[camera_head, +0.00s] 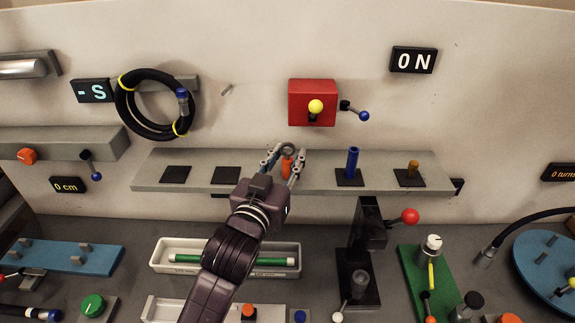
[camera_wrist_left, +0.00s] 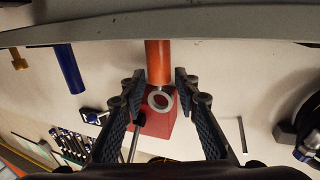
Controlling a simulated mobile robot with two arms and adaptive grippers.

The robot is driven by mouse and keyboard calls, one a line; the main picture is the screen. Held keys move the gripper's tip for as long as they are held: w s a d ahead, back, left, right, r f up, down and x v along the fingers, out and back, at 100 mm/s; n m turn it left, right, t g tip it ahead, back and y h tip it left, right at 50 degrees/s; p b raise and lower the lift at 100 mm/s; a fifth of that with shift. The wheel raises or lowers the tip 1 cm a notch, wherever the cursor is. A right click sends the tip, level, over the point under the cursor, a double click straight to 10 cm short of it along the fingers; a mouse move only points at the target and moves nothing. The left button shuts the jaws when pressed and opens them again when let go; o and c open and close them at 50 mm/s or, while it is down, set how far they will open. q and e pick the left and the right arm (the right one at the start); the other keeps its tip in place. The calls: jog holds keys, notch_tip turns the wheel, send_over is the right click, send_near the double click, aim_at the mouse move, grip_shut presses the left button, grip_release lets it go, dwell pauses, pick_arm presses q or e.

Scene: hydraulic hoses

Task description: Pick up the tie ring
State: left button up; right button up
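A small grey ring (camera_head: 288,150) shows at the top of an upright orange cylinder (camera_head: 287,166) on the grey wall shelf (camera_head: 325,172). In the left wrist view, which is upside down, the ring (camera_wrist_left: 159,101) lies at the free end of the orange cylinder (camera_wrist_left: 158,62). My left gripper (camera_head: 283,160) is open, with one finger on each side of the cylinder. In the left wrist view there are gaps between the fingers (camera_wrist_left: 159,84) and the cylinder. The wrist hides the cylinder's foot in the head view. My right gripper is not in view.
A blue peg (camera_head: 352,162) and a brown peg (camera_head: 413,168) stand to the right on the shelf. Two bare black pads (camera_head: 175,174) lie to the left. A red box (camera_head: 312,103) with a yellow knob is on the wall behind. A coiled black hose (camera_head: 121,100) hangs upper left.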

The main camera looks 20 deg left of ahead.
pick_arm(q)
grip_shut()
jog(key=shift+r, duration=0.1)
notch_tip(320, 180, up, 20)
dwell(0.9)
